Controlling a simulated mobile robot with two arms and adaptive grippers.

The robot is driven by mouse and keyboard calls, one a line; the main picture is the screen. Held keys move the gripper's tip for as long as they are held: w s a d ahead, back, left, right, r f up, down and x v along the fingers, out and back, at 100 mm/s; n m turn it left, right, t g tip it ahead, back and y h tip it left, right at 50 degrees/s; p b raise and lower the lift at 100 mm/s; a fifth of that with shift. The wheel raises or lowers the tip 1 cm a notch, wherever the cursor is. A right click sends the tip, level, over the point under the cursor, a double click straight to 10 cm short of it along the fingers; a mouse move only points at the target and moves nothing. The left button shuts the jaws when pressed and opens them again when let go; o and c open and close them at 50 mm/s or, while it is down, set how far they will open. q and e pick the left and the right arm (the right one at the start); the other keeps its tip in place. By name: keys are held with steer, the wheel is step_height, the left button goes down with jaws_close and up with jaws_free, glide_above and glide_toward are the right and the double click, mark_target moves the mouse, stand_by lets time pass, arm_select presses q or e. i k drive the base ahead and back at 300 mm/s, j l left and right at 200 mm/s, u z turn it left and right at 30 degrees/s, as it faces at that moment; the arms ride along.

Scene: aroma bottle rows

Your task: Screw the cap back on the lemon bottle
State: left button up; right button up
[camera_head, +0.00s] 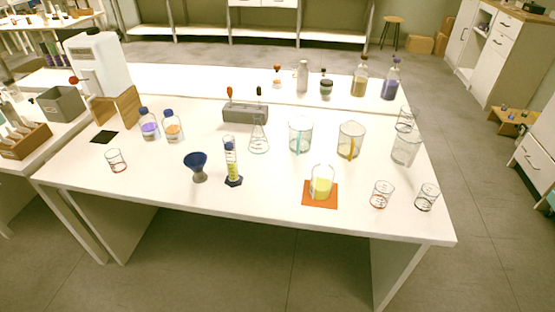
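No bottle is clearly marked as lemon, and I see no loose cap. A stoppered bottle with dull yellow contents (359,84) stands at the back right, beside a bottle with purple-blue contents (390,85). Two blue-capped bottles stand upright at the left, one with violet contents (149,130) and one with orange contents (173,131). A beaker of yellow liquid (321,187) stands on an orange-red mat (308,204). A measuring cylinder with yellow liquid (233,170) stands left of it. Neither of my grippers is in view.
On the white table (270,205) are a blue funnel piece (196,163), a flask (259,143), a grey device (244,114) and several glass beakers. A wooden stand (118,108) and a grey bin (61,104) are at left. The front middle strip is mostly clear.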

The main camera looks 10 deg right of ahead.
mark_target(323, 175)
steer(key=i+j+z, duration=0.1)
steer(key=i+j, duration=0.4)
steer(key=i+j+z, duration=0.1)
steer(key=i+j, duration=0.35)
steer(key=j, duration=0.2)
